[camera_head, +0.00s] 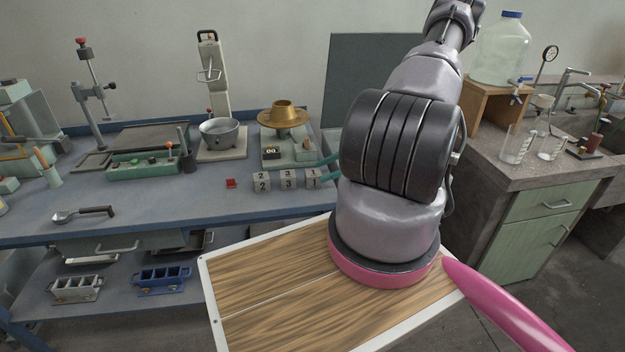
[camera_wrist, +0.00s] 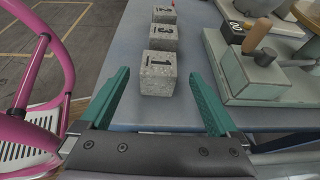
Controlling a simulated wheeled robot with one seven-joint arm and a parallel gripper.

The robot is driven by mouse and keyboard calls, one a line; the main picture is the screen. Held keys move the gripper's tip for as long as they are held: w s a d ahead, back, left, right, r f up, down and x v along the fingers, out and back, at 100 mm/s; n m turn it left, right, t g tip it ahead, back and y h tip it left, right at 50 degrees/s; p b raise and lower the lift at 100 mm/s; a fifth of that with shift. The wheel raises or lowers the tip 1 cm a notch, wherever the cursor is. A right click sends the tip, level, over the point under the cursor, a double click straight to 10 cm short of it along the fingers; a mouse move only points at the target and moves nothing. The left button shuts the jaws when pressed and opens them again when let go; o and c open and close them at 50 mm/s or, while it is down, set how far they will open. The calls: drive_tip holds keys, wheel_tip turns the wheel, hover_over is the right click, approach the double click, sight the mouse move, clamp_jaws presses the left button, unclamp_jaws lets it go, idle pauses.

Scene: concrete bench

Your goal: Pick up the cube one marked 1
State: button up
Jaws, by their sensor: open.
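The grey speckled cube marked 1 (camera_head: 313,179) stands on the blue bench at the right end of a row of three cubes. It is nearest to me in the wrist view (camera_wrist: 158,75). The cube marked 3 (camera_head: 288,179) and the cube marked 2 (camera_head: 262,182) stand to its left, and in the wrist view the 3 (camera_wrist: 163,38) and the 2 (camera_wrist: 164,16) line up behind it. My gripper (camera_head: 324,169) has teal fingers, open and empty, just right of the cube marked 1. In the wrist view (camera_wrist: 158,88) the cube appears centred between the fingertips.
A grey-green device (camera_wrist: 262,75) with a knob stands close beside the right finger. It sits behind the cubes in the head view (camera_head: 300,152), with a brass dish (camera_head: 283,118) on top. A small red object (camera_head: 231,183) lies left of the cubes. The bench front (camera_head: 190,212) is clear.

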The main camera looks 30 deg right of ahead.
sight(313, 172)
drive_tip(key=shift+x, duration=2.4)
drive_tip(key=shift+s, duration=0.1)
clamp_jaws()
drive_tip(key=shift+r, duration=0.1)
